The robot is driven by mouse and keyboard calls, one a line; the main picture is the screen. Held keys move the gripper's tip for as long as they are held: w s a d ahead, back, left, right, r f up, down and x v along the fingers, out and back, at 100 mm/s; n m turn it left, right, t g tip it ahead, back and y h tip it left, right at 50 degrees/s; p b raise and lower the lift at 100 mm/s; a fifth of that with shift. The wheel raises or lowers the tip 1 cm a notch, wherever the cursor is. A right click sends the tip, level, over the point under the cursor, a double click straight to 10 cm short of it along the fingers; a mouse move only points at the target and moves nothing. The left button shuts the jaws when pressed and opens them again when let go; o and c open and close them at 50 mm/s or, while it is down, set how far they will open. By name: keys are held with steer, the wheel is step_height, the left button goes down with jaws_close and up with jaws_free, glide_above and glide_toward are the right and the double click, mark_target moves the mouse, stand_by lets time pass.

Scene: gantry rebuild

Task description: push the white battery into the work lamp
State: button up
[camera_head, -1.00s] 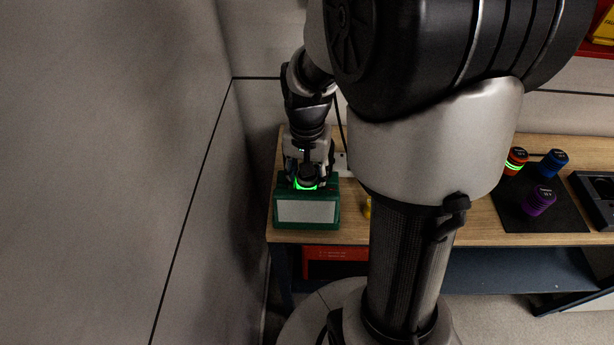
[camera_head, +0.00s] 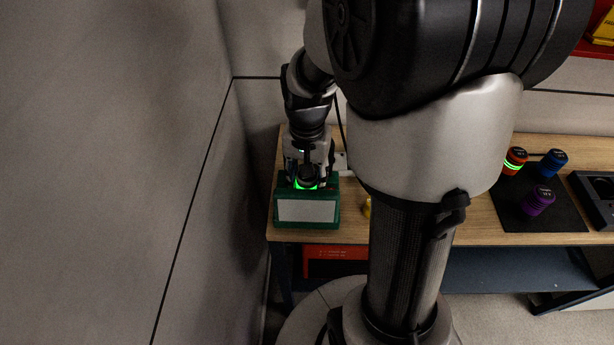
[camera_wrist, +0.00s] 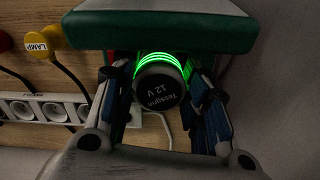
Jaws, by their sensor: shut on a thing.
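The work lamp (camera_head: 306,225) is a green box with a pale front panel, standing on the left end of the wooden bench. Its green housing also crosses the top of the wrist view (camera_wrist: 160,32). My gripper (camera_head: 307,176) is at the lamp's top, pointing down. In the wrist view my gripper (camera_wrist: 163,92) has a finger on each side of a battery (camera_wrist: 158,92) and is shut on it. The battery shows a dark end cap marked 12 V and glowing green rings next to the lamp housing. Its body colour and how deep it sits are hidden.
A power strip (camera_wrist: 40,108) and a yellow plug (camera_wrist: 42,42) marked LAMP lie beside the lamp. Orange (camera_head: 515,160), blue (camera_head: 554,163) and purple (camera_head: 538,202) batteries stand on a dark mat at the right. A wall rises close on the left.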

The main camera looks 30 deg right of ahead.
steer(key=shift+f+b, duration=0.45)
steer(key=shift+f, duration=0.15)
steer(key=o, duration=1.1)
steer(key=shift+c, duration=0.2)
steer(key=shift+r, duration=0.1)
step_height(320, 180, up, 11)
steer(key=p, duration=0.9)
steer(key=shift+p, duration=0.35)
steer(key=s+a+r+n+t+b, duration=0.3)
steer(key=s+a+r+n, duration=0.6)
steer(key=s, duration=0.4)
steer(key=shift+s+a+r+t+b, duration=0.15)
steer(key=shift+a+r+t+b, duration=0.2)
steer(key=shift+a+t, duration=0.45)
